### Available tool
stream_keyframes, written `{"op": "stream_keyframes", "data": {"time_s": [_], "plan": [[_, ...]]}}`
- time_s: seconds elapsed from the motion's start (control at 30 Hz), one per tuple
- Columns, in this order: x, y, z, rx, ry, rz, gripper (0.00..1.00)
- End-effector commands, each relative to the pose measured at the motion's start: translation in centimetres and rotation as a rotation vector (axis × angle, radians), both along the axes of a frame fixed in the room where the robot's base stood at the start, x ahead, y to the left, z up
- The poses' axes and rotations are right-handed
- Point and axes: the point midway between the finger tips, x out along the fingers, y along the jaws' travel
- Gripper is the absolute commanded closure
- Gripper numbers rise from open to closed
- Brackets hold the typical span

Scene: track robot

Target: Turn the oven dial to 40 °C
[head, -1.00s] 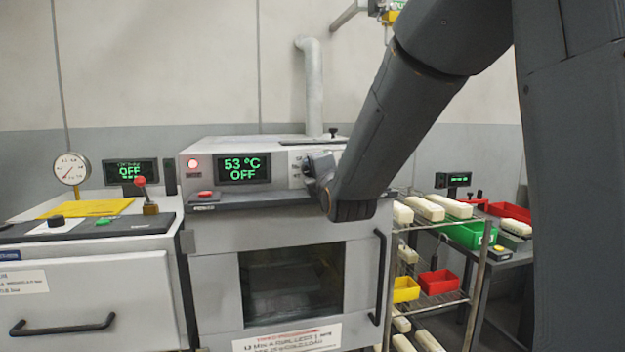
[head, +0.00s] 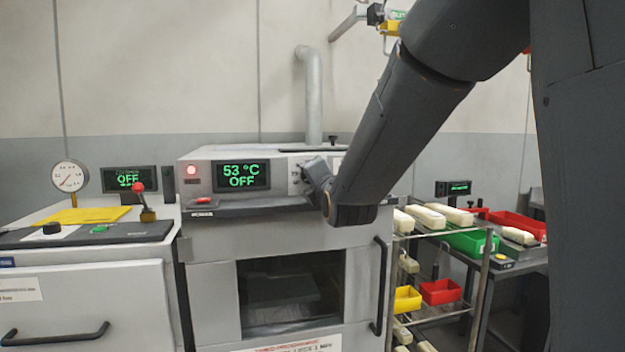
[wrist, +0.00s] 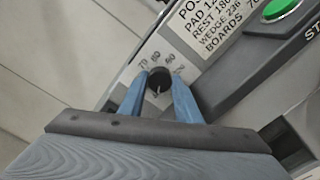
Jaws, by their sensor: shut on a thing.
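The oven (head: 210,240) stands in the middle of the head view. Its display (head: 242,175) reads 53 °C and OFF in green. The black round dial (wrist: 159,80) shows in the wrist view with a light pointer mark and printed numbers around it. My gripper (wrist: 160,88) has its two blue fingers on either side of the dial and is shut on it. In the head view my gripper (head: 312,172) is at the right of the oven's panel, and my wrist largely hides the dial there.
A green button (wrist: 279,9) and a text label (wrist: 215,30) lie close to the dial. A black door handle (head: 379,285) projects below. A rack with bins (head: 440,292) stands right.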

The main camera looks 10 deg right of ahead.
Motion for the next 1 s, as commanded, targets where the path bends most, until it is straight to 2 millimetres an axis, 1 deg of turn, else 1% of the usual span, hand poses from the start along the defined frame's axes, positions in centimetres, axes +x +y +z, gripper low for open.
{"op": "stream_keyframes", "data": {"time_s": [0.03, 0.07, 0.1, 0.17, 0.47, 0.57, 0.67, 0.9, 1.0], "plan": [[0.0, 0.0, 0.0, 0.000, 0.001, 0.001, 0.92], [0.0, 0.0, 0.0, 0.000, 0.001, 0.001, 0.67], [0.0, 0.0, 0.0, 0.000, 0.001, 0.001, 0.60], [0.0, 0.0, 0.0, 0.000, 0.001, 0.001, 0.51], [-0.1, 0.0, 0.0, 0.001, 0.000, 0.000, 0.51], [-0.6, 0.0, 0.0, 0.001, 0.000, 0.000, 0.51], [-1.7, 0.0, 0.0, 0.001, -0.001, 0.000, 0.51], [-5.3, 0.0, 0.0, 0.000, -0.002, 0.000, 0.51], [-6.4, 0.0, 0.0, 0.000, -0.001, 0.001, 0.51]]}}
